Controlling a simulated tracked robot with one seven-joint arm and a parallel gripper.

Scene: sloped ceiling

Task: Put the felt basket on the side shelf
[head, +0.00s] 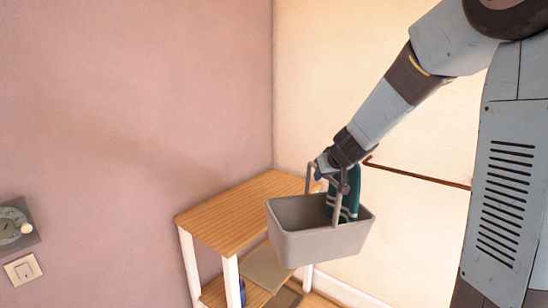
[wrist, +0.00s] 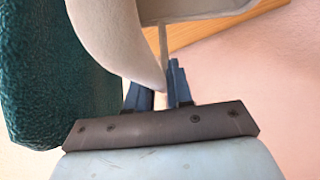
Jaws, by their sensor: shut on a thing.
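The felt basket (head: 310,243) is a light grey open box with an upright handle. A teal item with pale stripes (head: 345,196) stands in it and sticks out above the rim. My gripper (head: 330,167) is shut on the basket's handle and holds the basket in the air. In the wrist view, my gripper's blue fingers (wrist: 160,88) close at the edge of the grey basket (wrist: 110,32). The side shelf (head: 230,213) has a wooden top and white legs. The basket hangs in front and right of that top, overlapping its right part in the picture.
The shelf stands in the corner by a pink wall (head: 120,110) and a cream wall (head: 320,80). Its visible top is bare. A lower board (head: 265,265) holds a flat tan thing and a blue item. A brown rail (head: 415,175) runs along the cream wall.

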